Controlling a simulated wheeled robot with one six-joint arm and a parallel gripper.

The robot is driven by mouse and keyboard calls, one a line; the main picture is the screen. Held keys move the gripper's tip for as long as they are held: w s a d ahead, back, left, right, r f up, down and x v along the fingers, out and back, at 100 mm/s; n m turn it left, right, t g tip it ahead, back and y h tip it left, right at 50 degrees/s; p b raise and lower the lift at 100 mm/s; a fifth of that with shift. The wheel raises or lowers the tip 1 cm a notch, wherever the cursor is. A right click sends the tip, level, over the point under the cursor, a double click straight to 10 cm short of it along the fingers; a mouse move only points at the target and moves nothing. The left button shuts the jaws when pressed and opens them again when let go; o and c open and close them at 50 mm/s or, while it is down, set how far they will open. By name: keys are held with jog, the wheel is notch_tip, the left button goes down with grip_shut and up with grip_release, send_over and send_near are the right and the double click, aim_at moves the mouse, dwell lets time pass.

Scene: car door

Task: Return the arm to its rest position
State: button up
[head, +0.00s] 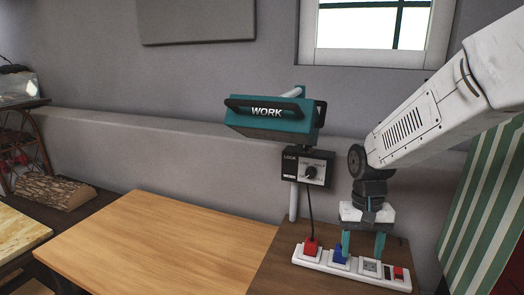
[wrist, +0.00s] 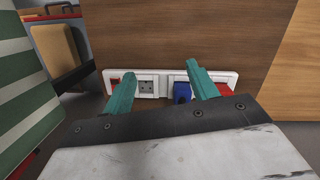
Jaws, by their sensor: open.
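My arm (head: 415,125) comes in from the upper right of the head view and points down at a white power strip (head: 312,261). My gripper (head: 362,246) is open, with its two teal fingers apart just over the strip. In the wrist view the fingers (wrist: 158,78) point at the strip (wrist: 148,94), with nothing held between them. A blue plug (head: 340,256) sits in the strip beside the left finger in the head view. A red plug (head: 311,246) with a black cable sits further left. I cannot tell whether the fingers touch the strip or blue plug.
A teal WORK lamp (head: 272,118) and a black-and-grey knob box (head: 308,168) are on a pole left of my gripper. A green-and-white striped surface (head: 480,205) stands close on the right. The light wooden tabletop (head: 160,240) is clear.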

jog(key=s+d+r+n+t, duration=0.1)
jog(key=s+r, duration=0.4)
jog(key=s, duration=0.5)
jog(key=s+d+r+n+t, duration=0.1)
jog(key=s+r, duration=0.4)
jog(key=s, duration=0.6)
jog(key=shift+s+r, duration=0.15)
jog(key=shift+s+d+r+t, duration=0.15)
jog(key=shift+s+r+t, duration=0.15)
jog(key=shift+r+t, duration=0.25)
jog(key=w+a+f+m, duration=0.1)
jog(key=w+f, duration=0.3)
jog(key=w, duration=0.6)
jog(key=w+a+f+m+g, duration=0.1)
jog(key=w+f, duration=0.3)
jog(key=w, duration=0.7)
jog(key=w+f+m, duration=0.2)
jog(key=w+f, duration=0.3)
jog(key=w, duration=0.5)
jog(key=shift+w+a, duration=0.3)
jog(key=shift+a, duration=0.1)
jog(key=shift+s+f, duration=0.1)
jog(key=shift+f, duration=0.1)
jog(key=shift+m, duration=0.3)
notch_tip(320, 180, down, 8)
jog(key=shift+s+r, duration=0.15)
jog(key=shift+r, duration=0.1)
jog(key=c, duration=1.1)
jog(key=shift+c, duration=0.2)
jog(key=shift+r, duration=0.1)
